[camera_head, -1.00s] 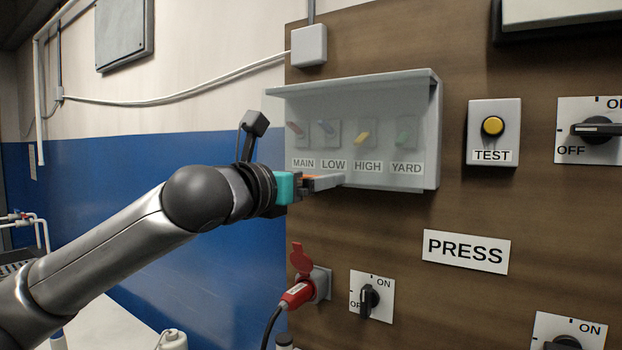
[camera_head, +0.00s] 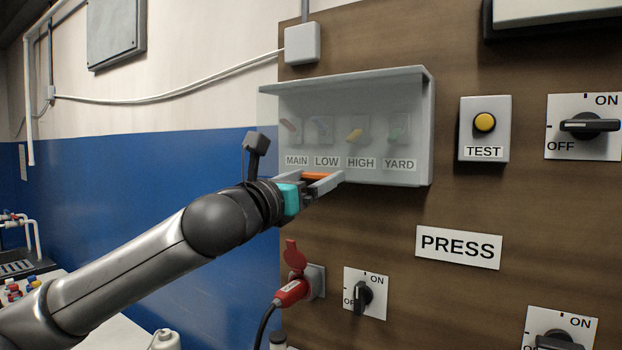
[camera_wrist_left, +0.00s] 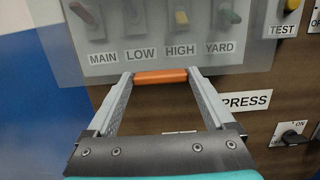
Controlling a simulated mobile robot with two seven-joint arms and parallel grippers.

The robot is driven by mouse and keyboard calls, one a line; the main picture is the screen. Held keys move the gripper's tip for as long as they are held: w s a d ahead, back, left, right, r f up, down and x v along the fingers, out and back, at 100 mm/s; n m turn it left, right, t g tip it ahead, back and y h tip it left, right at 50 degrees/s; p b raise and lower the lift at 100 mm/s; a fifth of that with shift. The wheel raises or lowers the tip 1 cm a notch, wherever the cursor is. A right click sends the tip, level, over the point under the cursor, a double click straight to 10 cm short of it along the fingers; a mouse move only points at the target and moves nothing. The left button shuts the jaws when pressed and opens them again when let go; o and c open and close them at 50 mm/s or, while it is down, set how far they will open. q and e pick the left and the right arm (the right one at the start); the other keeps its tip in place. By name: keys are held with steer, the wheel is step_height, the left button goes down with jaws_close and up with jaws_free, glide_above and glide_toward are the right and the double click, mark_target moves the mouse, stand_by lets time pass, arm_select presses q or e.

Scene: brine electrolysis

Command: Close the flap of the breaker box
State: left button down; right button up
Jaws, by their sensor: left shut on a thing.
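The breaker box (camera_head: 425,130) is a grey box on the brown board. Its clear, see-through flap (camera_head: 267,108) hangs over the front, and its left edge reaches a little past the box. Through it I see the coloured switches above the labels MAIN, LOW, HIGH and YARD. An orange handle (camera_head: 316,176) is at the flap's lower edge; the left wrist view shows it as an orange bar (camera_wrist_left: 160,76). My left gripper (camera_head: 327,180) is shut on this handle, one finger at each end. How far the flap stands from the box is hard to tell. My right gripper is not in view.
Right of the box are a yellow TEST button (camera_head: 485,122) and a rotary switch (camera_head: 590,125). Below are a PRESS label (camera_head: 458,247), a red plug (camera_head: 292,292) in its socket and another rotary switch (camera_head: 363,296). The board just under the box is bare.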

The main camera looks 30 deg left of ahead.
arm_select(q)
steer(key=shift+c, duration=0.6)
jaws_free()
steer(key=shift+r, duration=0.1)
steer(key=shift+o, duration=0.6)
steer(key=shift+w, duration=0.15)
steer(key=s+a+f+b, duration=0.1)
steer(key=s+b, duration=0.5)
steer(key=s, duration=0.9)
steer(key=shift+f+b, duration=0.4)
steer(key=shift+f, duration=0.35)
steer(key=shift+f, duration=0.1)
